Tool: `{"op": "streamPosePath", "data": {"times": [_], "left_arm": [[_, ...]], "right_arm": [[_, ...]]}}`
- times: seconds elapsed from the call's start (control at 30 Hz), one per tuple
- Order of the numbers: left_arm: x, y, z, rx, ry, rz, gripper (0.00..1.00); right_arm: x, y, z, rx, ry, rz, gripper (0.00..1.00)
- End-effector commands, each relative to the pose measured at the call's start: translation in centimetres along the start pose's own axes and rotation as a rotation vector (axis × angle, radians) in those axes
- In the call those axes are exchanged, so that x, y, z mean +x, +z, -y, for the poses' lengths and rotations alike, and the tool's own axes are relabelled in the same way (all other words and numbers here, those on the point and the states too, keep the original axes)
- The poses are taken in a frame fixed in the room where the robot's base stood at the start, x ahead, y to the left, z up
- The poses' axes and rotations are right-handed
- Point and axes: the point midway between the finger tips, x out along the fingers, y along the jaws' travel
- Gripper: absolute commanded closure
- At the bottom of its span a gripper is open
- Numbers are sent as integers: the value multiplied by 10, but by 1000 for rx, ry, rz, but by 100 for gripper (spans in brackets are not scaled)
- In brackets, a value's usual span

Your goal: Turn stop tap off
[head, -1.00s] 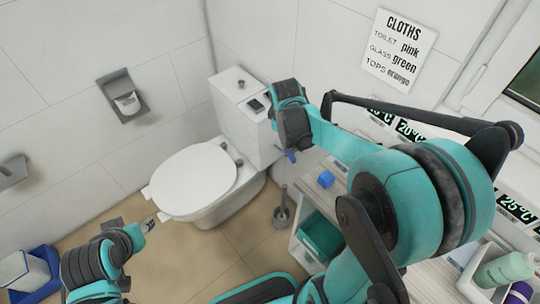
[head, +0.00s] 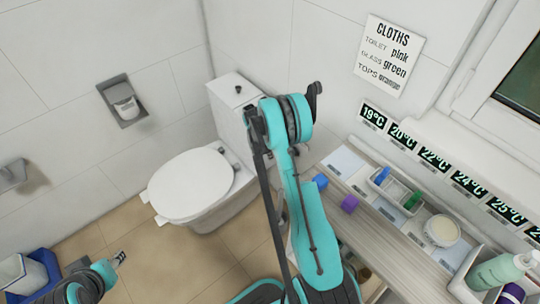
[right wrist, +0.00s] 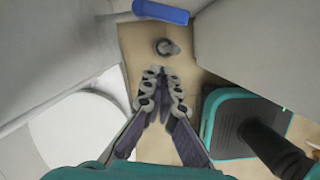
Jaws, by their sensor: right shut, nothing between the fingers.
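The stop tap's blue lever (right wrist: 160,12) shows as a bar at the top of the right wrist view, lying crosswise. My right gripper (right wrist: 164,74) is shut and empty. It points down towards the floor, apart from the blue lever in that view. In the head view my right arm stands in front of the area beside the toilet cistern and hides the tap and the right fingertips. My left gripper (head: 119,257) is low at the left, over the floor; its fingers are too small to judge.
The toilet (head: 190,185) with closed lid stands left of my right arm; its lid (right wrist: 80,135) is also left in the wrist view. A toilet brush holder (right wrist: 166,47) stands on the floor. A wooden counter (head: 375,235) at right bears small blocks, trays and bottles.

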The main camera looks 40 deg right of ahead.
Motion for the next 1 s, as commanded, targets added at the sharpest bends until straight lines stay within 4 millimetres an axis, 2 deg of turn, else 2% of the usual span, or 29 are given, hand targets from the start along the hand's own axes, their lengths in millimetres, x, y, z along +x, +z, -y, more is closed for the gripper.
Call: {"op": "streamPosePath", "data": {"times": [0.03, 0.1, 0.33, 0.4, 0.6, 1.0], "left_arm": [[6, 5, 0, 0, 0, 0, 60], [11, 8, 0, 0, 0, 0, 60], [26, 18, 0, 0, 0, 0, 60], [28, 20, 0, 0, 0, 0, 60], [33, 24, 0, 0, 0, 0, 60], [33, 24, 0, 0, 0, 0, 60]], "right_arm": [[15, -1, 0, 1, 0, 0, 100], [31, -1, 0, 1, 1, 0, 100], [76, 2, 0, 3, 1, 0, 100], [76, 16, 0, 4, 0, 0, 100], [79, 35, 0, 2, 1, -1, 100], [78, 39, 0, 1, 1, 0, 100]]}}
